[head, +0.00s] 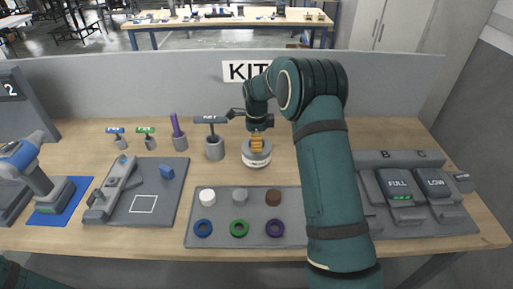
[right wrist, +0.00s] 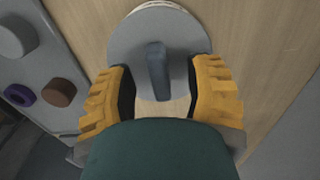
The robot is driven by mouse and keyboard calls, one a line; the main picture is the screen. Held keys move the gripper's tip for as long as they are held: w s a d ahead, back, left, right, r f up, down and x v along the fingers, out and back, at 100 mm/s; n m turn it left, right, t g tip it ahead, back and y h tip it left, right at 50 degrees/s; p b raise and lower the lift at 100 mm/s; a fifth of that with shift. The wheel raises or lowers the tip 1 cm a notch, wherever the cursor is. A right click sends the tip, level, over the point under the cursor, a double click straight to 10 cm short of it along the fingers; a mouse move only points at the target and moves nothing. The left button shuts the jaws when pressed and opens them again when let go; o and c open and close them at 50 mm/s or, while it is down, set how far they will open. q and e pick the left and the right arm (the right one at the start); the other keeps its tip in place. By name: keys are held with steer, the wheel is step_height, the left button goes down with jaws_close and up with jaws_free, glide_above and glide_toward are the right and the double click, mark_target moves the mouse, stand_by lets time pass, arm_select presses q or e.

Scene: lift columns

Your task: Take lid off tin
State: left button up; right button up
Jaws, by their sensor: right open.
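The tin (head: 257,164) is a short round white can near the middle of the table. Its grey round lid (head: 245,150) is on top; in the right wrist view the lid (right wrist: 125,45) has an upright blue-grey handle (right wrist: 157,75). My right gripper (head: 257,141) points down over the lid. In the right wrist view its orange fingers (right wrist: 162,72) stand apart on either side of the handle, with gaps on both sides. The right fingers hide part of the lid in the head view. My left gripper is out of view.
Left of the tin stand a grey cup (head: 214,149) with a labelled tool and a smaller holder (head: 180,142). A grey tray (head: 215,240) with pucks and rings lies in front. Bins marked FULL and LOW (head: 398,186) are at right. Bare wood lies right of the tin.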

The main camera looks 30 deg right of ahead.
steer(key=shift+f, duration=0.25)
steer(key=shift+o, duration=0.2)
steer(key=shift+r, duration=0.1)
jaws_close()
steer(key=shift+r, duration=0.1)
